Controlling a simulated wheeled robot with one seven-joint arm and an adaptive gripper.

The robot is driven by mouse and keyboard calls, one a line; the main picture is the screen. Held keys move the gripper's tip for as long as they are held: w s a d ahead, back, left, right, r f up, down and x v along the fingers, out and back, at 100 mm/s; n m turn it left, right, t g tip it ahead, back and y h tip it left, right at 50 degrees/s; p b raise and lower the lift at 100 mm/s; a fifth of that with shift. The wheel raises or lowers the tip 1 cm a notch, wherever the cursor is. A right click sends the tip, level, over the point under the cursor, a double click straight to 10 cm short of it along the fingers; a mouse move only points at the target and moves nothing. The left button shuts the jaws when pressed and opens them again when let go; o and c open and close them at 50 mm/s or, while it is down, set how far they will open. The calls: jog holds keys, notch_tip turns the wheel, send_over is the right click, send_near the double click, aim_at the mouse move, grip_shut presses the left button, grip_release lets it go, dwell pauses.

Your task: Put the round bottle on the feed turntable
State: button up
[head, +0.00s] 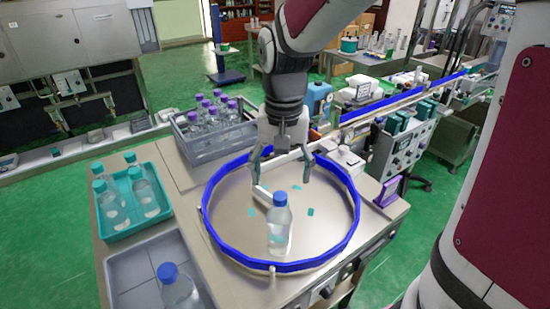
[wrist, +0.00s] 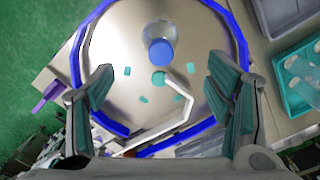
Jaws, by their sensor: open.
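A round clear bottle with a blue cap (head: 280,232) stands upright on the feed turntable (head: 232,215), a round metal plate with a blue rim, towards its near side. The bottle also shows in the wrist view (wrist: 160,46), near the top of the plate. My gripper (head: 281,172) is open and empty above the turntable, behind the bottle and apart from it.
A white bent guide bar (head: 262,196) and several small teal pieces lie on the turntable. A grey crate (head: 243,140) of purple-capped bottles, a teal tray (head: 133,228) of teal-capped bottles and a grey tray (head: 130,275) with a blue-capped bottle (head: 178,288) stand left. A conveyor (head: 400,105) runs behind.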

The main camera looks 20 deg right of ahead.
jog(key=s+r+n+t, duration=0.5)
jog(key=s+r, duration=0.4)
jog(key=s, duration=0.5)
jog(key=shift+r, duration=0.3)
